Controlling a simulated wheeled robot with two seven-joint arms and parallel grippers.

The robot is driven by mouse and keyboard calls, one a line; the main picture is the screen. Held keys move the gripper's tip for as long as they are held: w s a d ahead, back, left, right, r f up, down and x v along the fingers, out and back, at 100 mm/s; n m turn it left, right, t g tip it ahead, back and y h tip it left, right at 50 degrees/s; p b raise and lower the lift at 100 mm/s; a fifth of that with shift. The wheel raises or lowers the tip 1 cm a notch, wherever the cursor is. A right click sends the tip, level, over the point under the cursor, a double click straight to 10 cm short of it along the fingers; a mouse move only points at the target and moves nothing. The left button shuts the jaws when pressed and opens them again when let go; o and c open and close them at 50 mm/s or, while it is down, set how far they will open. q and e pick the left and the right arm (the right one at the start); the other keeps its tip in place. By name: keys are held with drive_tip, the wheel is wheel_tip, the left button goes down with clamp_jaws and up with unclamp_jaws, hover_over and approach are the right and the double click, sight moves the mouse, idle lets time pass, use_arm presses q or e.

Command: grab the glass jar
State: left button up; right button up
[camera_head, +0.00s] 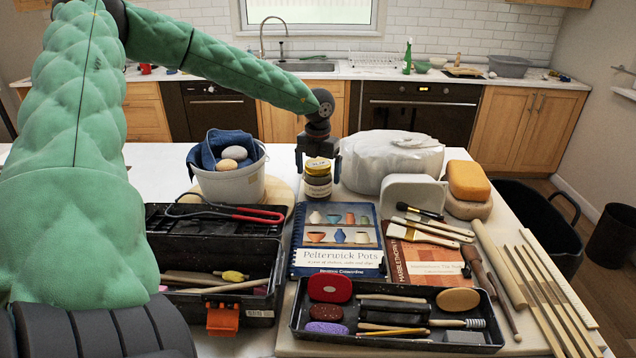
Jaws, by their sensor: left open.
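The glass jar (318,187) stands upright on the table behind the blue Pelterwick Pots book. It has a yellowish lid with a label on top and a dark lower part. My left gripper (318,172) reaches in from the upper left and points down at the jar. Its fingers are open, one on each side of the jar's upper part. Whether the fingers touch the glass cannot be told. My right gripper is not in view.
A bucket with a blue cloth (228,173) stands left of the jar. A white wrapped bundle (385,158) is close on the right. The Pelterwick Pots book (337,243) lies in front, with an open toolbox (215,225) at left and a black tool tray (395,343) nearer.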

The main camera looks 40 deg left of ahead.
use_arm(q)
drive_tip(key=shift+c, duration=0.3)
drive_tip(key=shift+w, duration=0.1)
drive_tip(key=c, duration=1.6)
drive_tip(key=shift+r, duration=0.1)
drive_tip(key=shift+c, duration=0.2)
